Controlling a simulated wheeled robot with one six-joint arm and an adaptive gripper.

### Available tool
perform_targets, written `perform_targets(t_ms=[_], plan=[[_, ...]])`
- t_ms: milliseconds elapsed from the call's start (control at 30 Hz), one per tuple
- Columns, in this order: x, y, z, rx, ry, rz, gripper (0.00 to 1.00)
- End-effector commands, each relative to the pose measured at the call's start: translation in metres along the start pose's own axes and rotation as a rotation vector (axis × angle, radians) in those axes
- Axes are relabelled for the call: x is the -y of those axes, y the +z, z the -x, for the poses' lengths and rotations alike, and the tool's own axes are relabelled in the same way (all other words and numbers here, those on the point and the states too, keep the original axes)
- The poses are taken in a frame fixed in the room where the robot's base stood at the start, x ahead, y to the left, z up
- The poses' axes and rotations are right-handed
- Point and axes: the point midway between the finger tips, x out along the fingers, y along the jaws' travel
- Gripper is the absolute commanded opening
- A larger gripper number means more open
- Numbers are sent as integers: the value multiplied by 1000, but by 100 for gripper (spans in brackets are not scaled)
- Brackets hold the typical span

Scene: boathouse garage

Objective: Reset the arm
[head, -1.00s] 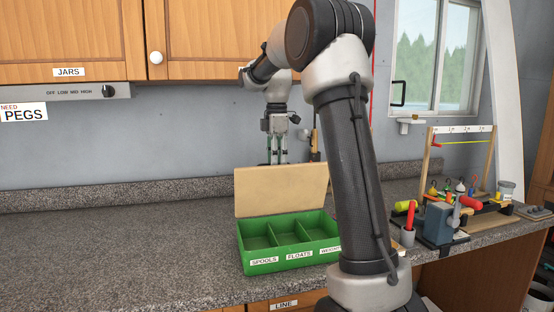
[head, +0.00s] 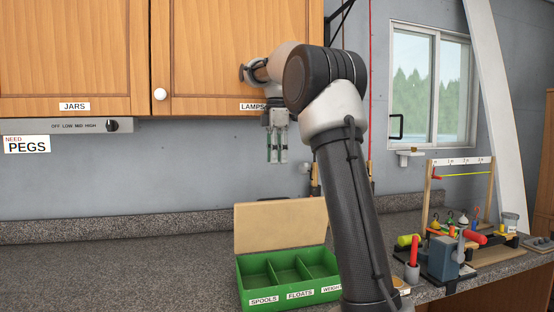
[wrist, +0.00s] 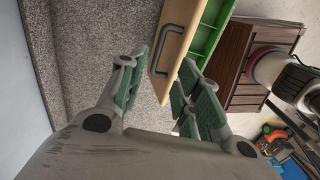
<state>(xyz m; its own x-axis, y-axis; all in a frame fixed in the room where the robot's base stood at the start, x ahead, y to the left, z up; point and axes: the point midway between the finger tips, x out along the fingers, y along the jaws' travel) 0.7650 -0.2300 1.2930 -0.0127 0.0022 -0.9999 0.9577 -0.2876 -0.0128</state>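My gripper (head: 277,160) hangs fingers-down in the head view, in front of the grey wall and below the LAMPS cabinet door. It is above the open green box and apart from it. In the wrist view my gripper (wrist: 165,78) has its two green-padded fingers spread, with nothing between them. My arm's dark link crosses the head view and hides part of the counter and the box's right end.
The green box (head: 291,296) has compartments labelled SPOOLS, FLOATS and one partly hidden, with its tan lid (head: 280,227) raised. Wooden cabinets (head: 235,50) hang close above. A vise (head: 440,258) and fishing tackle crowd the right counter. The left counter (head: 110,270) is clear.

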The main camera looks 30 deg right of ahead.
Motion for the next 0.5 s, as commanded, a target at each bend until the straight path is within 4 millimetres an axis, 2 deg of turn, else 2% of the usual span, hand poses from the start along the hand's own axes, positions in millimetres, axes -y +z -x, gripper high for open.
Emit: perform_targets(t_ms=[333, 433, 500], plan=[[5, -1, 1, -1, 7, -16, 34], [25, -3, 3, -6, 31, -91, 34], [51, -5, 2, -15, 60, -187, 34]])
